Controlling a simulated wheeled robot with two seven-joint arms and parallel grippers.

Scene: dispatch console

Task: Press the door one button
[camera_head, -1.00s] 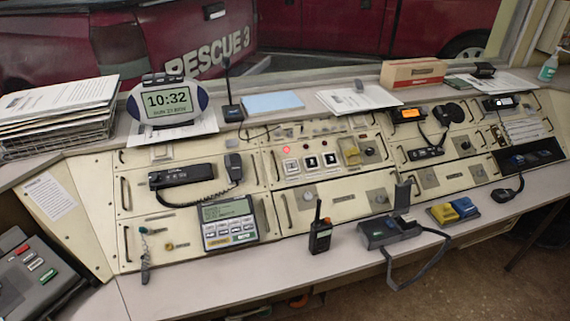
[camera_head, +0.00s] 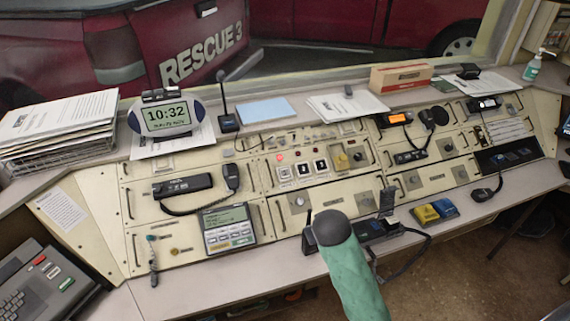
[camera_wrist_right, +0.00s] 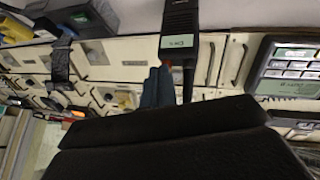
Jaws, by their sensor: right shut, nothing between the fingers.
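Three small square buttons sit in a row on the upper middle panel in the head view: a left button (camera_head: 285,172), a middle button (camera_head: 303,169) and a right button (camera_head: 320,166). A red light (camera_head: 280,157) glows just above the left one. Their labels are too small to read, so I cannot tell which is door one. My right gripper (camera_wrist_right: 158,88) shows in the right wrist view as narrow blue-grey fingers, shut and empty, beyond its dark body. It is apart from the buttons as far as I see. My left gripper is out of view.
My green arm with its grey end rises over the front ledge, partly covering the handheld radio, which shows in the wrist view (camera_wrist_right: 180,35).

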